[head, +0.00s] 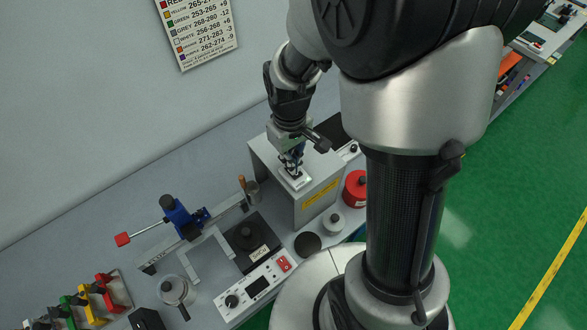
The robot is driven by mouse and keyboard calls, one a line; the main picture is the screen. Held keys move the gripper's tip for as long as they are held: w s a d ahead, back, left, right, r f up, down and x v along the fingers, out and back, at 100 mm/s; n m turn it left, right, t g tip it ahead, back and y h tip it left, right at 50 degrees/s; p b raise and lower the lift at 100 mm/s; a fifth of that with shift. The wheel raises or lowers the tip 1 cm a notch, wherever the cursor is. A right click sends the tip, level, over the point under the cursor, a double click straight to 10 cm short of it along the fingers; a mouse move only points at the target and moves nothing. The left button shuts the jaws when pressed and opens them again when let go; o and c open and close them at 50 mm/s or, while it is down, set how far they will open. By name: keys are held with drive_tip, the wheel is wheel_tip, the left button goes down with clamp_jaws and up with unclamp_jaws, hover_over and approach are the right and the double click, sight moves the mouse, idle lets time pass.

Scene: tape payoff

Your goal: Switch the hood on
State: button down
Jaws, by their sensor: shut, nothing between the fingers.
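A grey box-shaped hood (315,208) with a yellow label (320,192) on its front stands on the bench. A small white switch plate (296,182) sits on its top. My gripper (292,168) points down over this plate, its fingers shut and empty. The fingertips are at or just above the plate; I cannot tell if they touch it. The fingers partly cover the plate, and the switch's position is too small to read.
A white control box (254,287) with a red rocker switch (284,264), a knob and a small screen is at the bench front. A hotplate (246,236), a blue clamp (184,218), a red container (355,187) and a metal pot (174,290) stand nearby. A wall is behind.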

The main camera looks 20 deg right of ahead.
drive_tip(key=shift+r+p, duration=2.85)
drive_tip(key=shift+r, duration=0.7)
drive_tip(key=shift+b, duration=0.35)
drive_tip(key=s+r+m+t+b, duration=0.1)
drive_tip(key=s+m+t+b, duration=0.2)
drive_tip(key=s+b, duration=1.2)
drive_tip(key=shift+m+t+b, duration=0.3)
drive_tip(key=shift+t+b, duration=0.1)
drive_tip(key=shift+t, duration=0.4)
